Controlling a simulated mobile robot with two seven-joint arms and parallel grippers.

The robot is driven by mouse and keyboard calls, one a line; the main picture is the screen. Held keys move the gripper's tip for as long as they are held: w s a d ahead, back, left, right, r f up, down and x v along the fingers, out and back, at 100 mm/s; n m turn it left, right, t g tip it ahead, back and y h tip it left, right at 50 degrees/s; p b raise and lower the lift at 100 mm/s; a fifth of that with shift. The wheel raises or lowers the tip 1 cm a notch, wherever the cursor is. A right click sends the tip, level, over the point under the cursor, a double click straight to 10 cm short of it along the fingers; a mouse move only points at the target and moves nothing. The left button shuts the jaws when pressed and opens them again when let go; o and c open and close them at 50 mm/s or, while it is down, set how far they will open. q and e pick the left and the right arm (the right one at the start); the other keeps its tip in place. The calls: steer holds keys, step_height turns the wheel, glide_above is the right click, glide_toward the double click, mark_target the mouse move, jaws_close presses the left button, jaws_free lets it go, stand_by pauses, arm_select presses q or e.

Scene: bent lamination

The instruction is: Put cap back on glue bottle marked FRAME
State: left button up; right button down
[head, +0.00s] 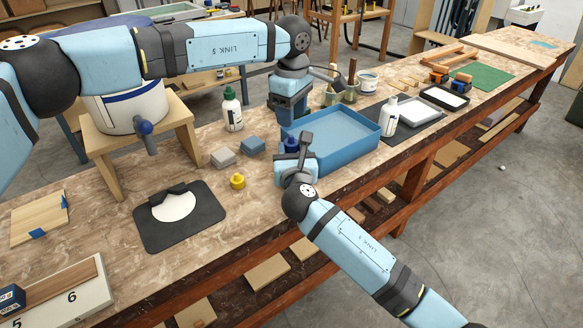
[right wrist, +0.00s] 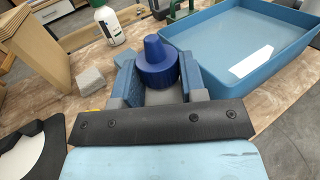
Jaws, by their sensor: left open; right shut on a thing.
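My right gripper (head: 293,163) is shut on a dark blue cone-shaped cap (right wrist: 158,66), upright between its fingers; the cap also shows in the head view (head: 291,144). It is in front of the blue tray's near left corner. A white bottle (head: 388,117) with no coloured cap visible stands right of the tray. A white bottle with a green cap (head: 232,110) stands left of the tray. A yellow cap (head: 237,181) sits on the bench, left of my right gripper. My left gripper (head: 288,112) is open, pointing down behind the tray's left end. Bottle labels are too small to read.
The blue tray (head: 345,157) lies between my right gripper and the white bottle. Grey (head: 223,157) and blue (head: 253,146) blocks sit left of it. A black mat with a white patch (head: 176,207) lies at front left. Jars and a white-topped tray (head: 415,112) stand farther back.

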arm_select(q)
steer(key=n, duration=0.5)
steer(key=shift+d+r, duration=0.15)
steer(key=shift+r, duration=0.25)
steer(key=n, duration=0.4)
steer(key=shift+d+r, duration=0.15)
steer(key=shift+r, duration=0.15)
steer(key=n, duration=0.5)
step_height(320, 180, up, 5)
steer(key=n+y, duration=0.2)
steer(key=n, duration=2.4)
glide_above(291, 137)
steer(key=d, duration=0.2)
steer(key=shift+s+f, duration=0.1)
steer(key=shift+f, duration=0.05)
steer(key=f, duration=0.4)
steer(key=a+f, duration=0.1)
steer(key=f, duration=0.7)
steer(key=shift+a, duration=0.4)
